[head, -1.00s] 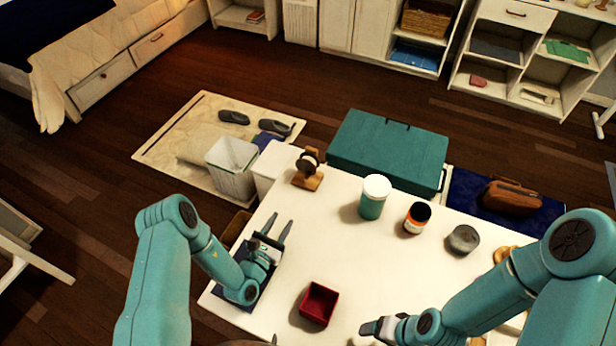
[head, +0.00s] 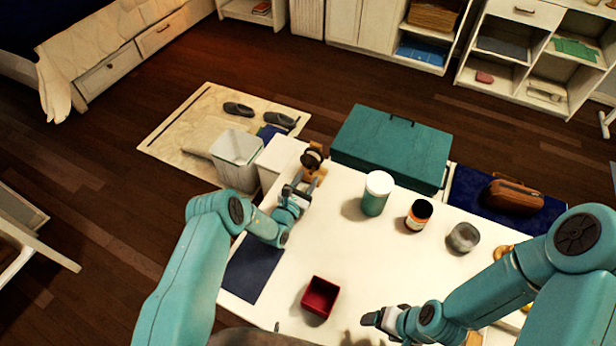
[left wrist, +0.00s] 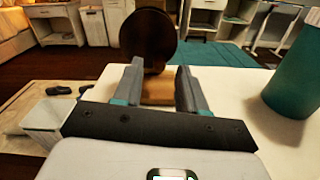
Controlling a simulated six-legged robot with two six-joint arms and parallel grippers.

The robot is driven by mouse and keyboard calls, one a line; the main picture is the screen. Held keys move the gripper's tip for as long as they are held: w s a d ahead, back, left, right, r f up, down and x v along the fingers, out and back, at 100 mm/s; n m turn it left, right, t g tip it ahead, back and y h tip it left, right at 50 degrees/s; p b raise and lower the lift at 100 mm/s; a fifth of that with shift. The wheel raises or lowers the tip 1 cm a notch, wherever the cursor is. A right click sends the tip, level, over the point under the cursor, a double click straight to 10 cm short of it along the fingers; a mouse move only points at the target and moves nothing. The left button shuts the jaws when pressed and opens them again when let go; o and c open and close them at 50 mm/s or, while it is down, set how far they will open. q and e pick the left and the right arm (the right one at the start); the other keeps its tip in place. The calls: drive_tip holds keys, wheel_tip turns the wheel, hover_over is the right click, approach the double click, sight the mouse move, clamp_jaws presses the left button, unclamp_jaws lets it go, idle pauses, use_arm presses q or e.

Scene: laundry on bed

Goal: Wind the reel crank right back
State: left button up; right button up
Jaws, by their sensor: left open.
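The reel (head: 312,158) is a dark round disc on a wooden stand (head: 320,174), at the far left corner of the white table. In the left wrist view the disc (left wrist: 148,38) stands upright straight ahead, with its wooden base (left wrist: 160,86) below it. I cannot make out the crank. My left gripper (head: 302,182) is just in front of the reel. In the left wrist view its two fingers (left wrist: 157,72) are apart, with the reel beyond and nothing seen held. My right gripper (head: 372,318) is low over the near part of the table, its fingers too small to judge.
A teal-and-white jar (head: 376,194), an orange-labelled bottle (head: 419,214) and a grey tin (head: 463,237) stand right of the reel. A red box (head: 320,297) sits nearer. A teal chest (head: 390,148) stands behind the table. The table's middle (head: 355,245) is clear.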

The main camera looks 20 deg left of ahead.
use_arm(q)
drive_tip(key=shift+w+r, duration=0.1)
drive_tip(key=shift+w, duration=0.3)
use_arm(e)
drive_tip(key=shift+s+a, duration=0.1)
drive_tip(key=shift+s, duration=0.05)
use_arm(q)
drive_tip(key=shift+w+d, duration=0.1)
drive_tip(key=shift+w, duration=0.05)
clamp_jaws()
drive_tip(key=shift+a+f+m+b, duration=0.2)
drive_tip(key=shift+f+m+b, duration=0.15)
drive_tip(key=shift+m+b, duration=0.55)
use_arm(e)
drive_tip(key=shift+f, duration=0.85)
use_arm(q)
drive_tip(key=shift+a+m+b, duration=0.2)
drive_tip(key=shift+m+b, duration=0.15)
drive_tip(key=shift+m, duration=0.65)
use_arm(e)
drive_tip(key=shift+f, duration=0.4)
use_arm(q)
drive_tip(key=shift+r, duration=0.15)
